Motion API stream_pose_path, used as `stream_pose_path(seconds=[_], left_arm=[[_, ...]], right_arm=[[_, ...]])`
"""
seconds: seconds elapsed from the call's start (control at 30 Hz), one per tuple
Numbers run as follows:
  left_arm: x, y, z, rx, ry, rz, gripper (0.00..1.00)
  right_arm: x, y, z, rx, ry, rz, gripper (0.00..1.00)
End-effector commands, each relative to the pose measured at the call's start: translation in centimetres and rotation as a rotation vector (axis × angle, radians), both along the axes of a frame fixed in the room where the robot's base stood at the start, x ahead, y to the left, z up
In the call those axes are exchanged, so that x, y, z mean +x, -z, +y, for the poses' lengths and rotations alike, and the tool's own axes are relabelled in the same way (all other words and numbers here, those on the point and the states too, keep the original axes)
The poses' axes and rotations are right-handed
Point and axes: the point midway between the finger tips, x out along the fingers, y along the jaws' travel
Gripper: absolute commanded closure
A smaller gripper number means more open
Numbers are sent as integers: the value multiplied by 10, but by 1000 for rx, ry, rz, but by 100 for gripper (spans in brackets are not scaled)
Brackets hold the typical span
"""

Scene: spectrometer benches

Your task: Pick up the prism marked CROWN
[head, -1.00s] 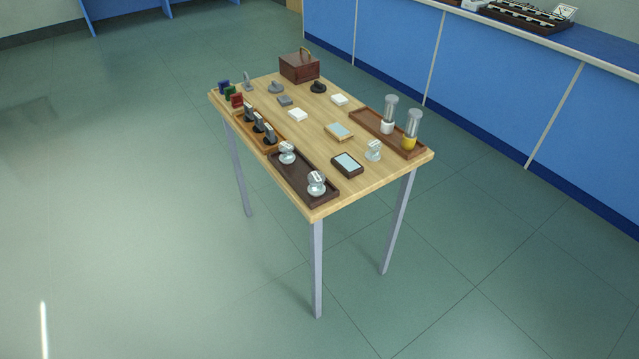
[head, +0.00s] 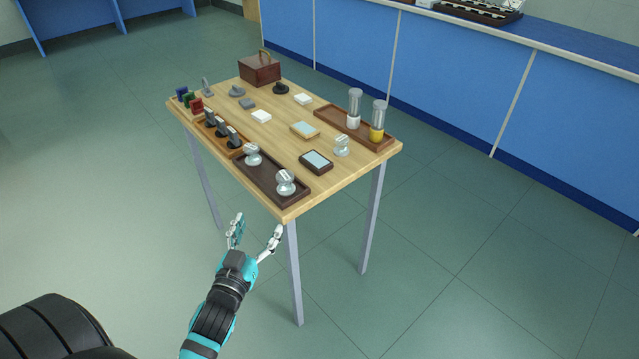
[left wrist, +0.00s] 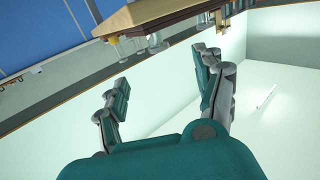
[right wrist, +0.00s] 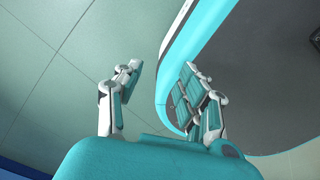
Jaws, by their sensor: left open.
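Several small clear pieces with pale tops stand on the wooden table (head: 285,130). Two of them, a farther one (head: 253,155) and a nearer one (head: 285,183), are on the dark tray (head: 268,173) at the table's near left edge. A third clear piece (head: 342,146) stands on bare wood near the right edge. Their markings are too small to read, so I cannot tell which is CROWN. My left gripper (head: 257,228) is open and empty, in front of the table's near corner, apart from the tray. My right gripper (right wrist: 160,78) is open and empty, away from the table.
The table also holds a brown tray (head: 334,122) with two cylinders, an orange tray (head: 234,152) with dark-mounted pieces, a dark-framed pad (head: 316,162) and a brown box (head: 260,69). A blue counter (head: 440,85) stands behind. Floor (head: 470,260) at the right is clear.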

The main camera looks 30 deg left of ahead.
Motion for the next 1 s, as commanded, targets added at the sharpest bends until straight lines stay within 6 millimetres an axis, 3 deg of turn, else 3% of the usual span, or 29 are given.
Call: stream_pose_path(seconds=[0.17,0.3,0.5,0.87,1.0], left_arm=[[25,-7,6,2,-1,-14,30],[55,-7,12,4,0,-12,30],[96,-7,21,3,-1,-11,30],[128,-8,26,2,0,-9,30],[150,-13,28,2,-1,-10,30]], right_arm=[[11,-4,1,1,0,-16,60],[19,-7,2,3,0,-30,60],[19,-10,2,3,0,-29,60],[10,-12,1,2,1,-15,60],[10,-16,2,2,1,-15,60]])
